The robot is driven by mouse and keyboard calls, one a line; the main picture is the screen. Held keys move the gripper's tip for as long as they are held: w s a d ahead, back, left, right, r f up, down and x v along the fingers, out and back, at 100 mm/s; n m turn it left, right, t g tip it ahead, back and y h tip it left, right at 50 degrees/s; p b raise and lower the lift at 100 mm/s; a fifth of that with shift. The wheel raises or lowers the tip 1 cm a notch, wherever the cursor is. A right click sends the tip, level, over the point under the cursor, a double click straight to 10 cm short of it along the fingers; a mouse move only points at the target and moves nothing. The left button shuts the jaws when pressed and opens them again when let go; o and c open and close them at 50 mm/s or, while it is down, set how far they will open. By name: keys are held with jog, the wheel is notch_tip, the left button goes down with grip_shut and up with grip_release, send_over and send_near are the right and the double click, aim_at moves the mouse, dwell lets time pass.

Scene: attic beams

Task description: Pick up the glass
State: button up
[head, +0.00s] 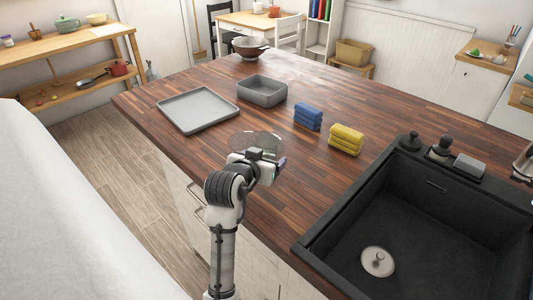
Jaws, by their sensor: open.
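A clear, see-through round shape that looks like the glass (255,137) is on the wooden counter (300,170), near its left edge. Its lower part is hidden behind my gripper (266,155). My gripper is open, right in front of the glass as seen from the head. I cannot tell whether the jaws are around the glass or short of it, or whether they touch it.
A grey tray (198,110) and a grey bin (262,91) stand behind the glass. Blue sponges (308,117) and yellow sponges (346,139) lie to the right. A black sink (425,230) opens at the front right. A colander (250,46) stands at the far end.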

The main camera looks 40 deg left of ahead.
jog(key=shift+c, duration=0.2)
jog(key=c, duration=1.2)
jog(key=shift+r, duration=0.1)
